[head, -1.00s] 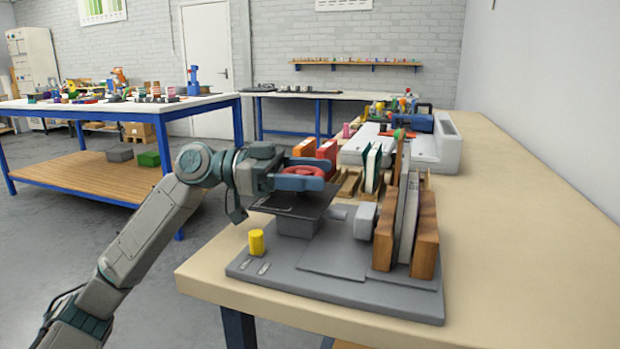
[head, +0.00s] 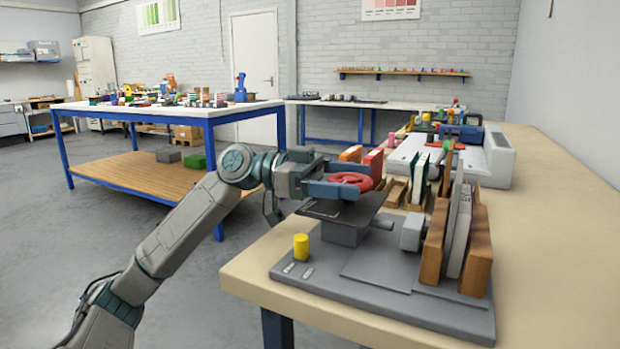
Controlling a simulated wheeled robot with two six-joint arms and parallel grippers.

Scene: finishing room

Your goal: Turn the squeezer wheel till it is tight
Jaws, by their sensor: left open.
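The red squeezer wheel (head: 351,181) lies flat above the dark plate (head: 352,212) of the squeezer. My left gripper (head: 356,178) comes in from the left at the wheel's height. Its blue fingers are open, one on the near side and one on the far side of the wheel. The near finger hides part of the rim, and I cannot tell whether either finger touches it. The squeezer's grey base (head: 370,290) rests on the table. A grey block (head: 411,232) faces upright wooden boards (head: 434,243) with a pale stack between them. My right gripper is out of view.
A yellow cylinder (head: 301,246) stands at the base's left corner. Wooden racks with upright books (head: 420,176) and a white machine (head: 497,158) stand behind on the table (head: 560,230). The table is clear on the right. A blue-framed bench (head: 215,112) stands at the back left.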

